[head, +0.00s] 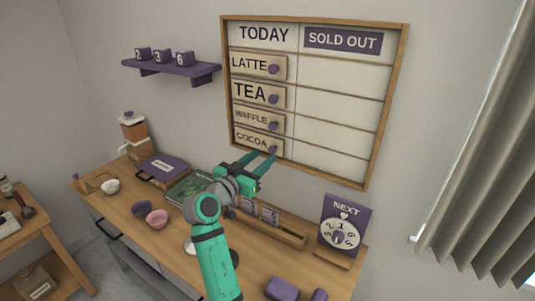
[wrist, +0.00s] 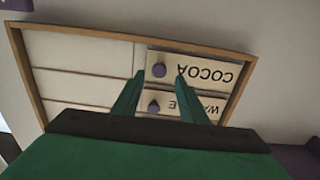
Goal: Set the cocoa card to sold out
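The cocoa card (head: 252,141) is a cream plate with a purple knob, in the bottom row of the TODAY column. In the wrist view the cocoa card (wrist: 195,72) appears upside down, with its knob (wrist: 159,70) ahead of my fingers. The menu board (head: 313,23) has a wooden frame, with the SOLD OUT header (head: 343,41) over an empty right column. My gripper (head: 260,160) is open, its green fingers pointing up at the board just below the cocoa card. In the wrist view, nothing shows between the fingers (wrist: 165,85) but board and knobs beyond.
The waffle card (head: 252,119), tea card (head: 250,94) and latte card (head: 249,65) fill the rows above. Below, the counter (head: 120,206) holds bowls, a wooden rack (head: 287,236) and a NEXT dial sign (head: 344,225). A purple shelf (head: 170,67) hangs left of the board.

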